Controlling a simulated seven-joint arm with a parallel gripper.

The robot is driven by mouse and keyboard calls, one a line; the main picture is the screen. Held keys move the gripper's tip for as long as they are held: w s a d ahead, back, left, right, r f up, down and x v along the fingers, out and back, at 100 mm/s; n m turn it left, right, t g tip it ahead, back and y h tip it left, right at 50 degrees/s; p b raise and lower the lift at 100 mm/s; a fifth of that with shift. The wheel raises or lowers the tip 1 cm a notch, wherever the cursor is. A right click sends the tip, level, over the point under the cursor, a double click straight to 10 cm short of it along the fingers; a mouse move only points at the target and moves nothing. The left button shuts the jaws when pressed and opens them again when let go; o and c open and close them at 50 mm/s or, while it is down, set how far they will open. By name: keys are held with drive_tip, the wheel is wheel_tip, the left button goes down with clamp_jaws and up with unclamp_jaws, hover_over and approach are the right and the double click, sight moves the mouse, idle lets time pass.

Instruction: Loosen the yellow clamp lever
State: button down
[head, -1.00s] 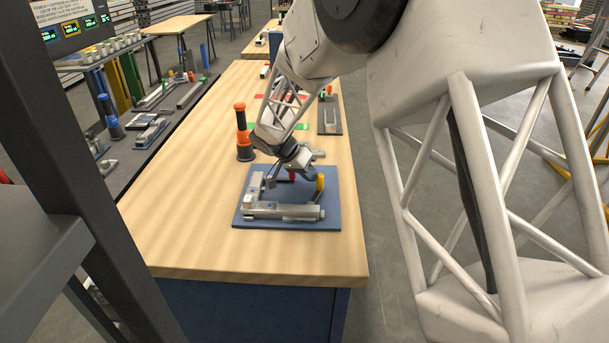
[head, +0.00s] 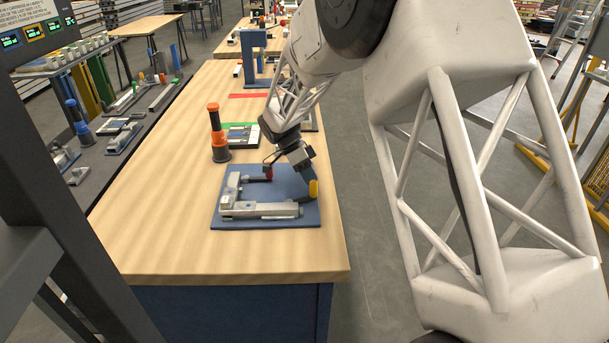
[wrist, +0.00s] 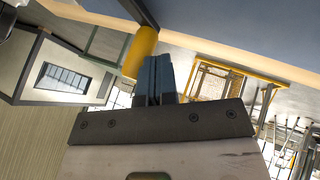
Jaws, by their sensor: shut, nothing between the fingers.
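The clamp fixture (head: 262,210) is a grey metal frame on a blue base plate (head: 225,222) near the front of the wooden bench. The yellow clamp lever (head: 313,188) stands at the fixture's right end. In the wrist view its yellow grip (wrist: 140,52) is just left of the fingertips, on a dark rod. My gripper (head: 309,177) is low at the lever, over the right side of the plate. In the wrist view its blue-grey fingers (wrist: 154,75) are together and empty, beside the grip, not around it. I cannot tell whether they touch it.
A red knob (head: 268,172) sits on the far side of the fixture. An orange-and-black post (head: 216,133) stands on the bench behind and left. A blue upright frame (head: 254,55) is farther back. The bench top (head: 160,220) left of the plate is clear.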

drive_tip(key=shift+s+d+m+g+y, duration=0.35)
drive_tip(key=shift+s+m+g+y, duration=0.1)
drive_tip(key=shift+m, duration=0.25)
drive_tip(key=v, duration=0.7)
drive_tip(key=shift+a+r, duration=0.25)
drive_tip(key=shift+r, duration=0.05)
drive_tip(key=shift+w, duration=0.15)
idle(0.3)
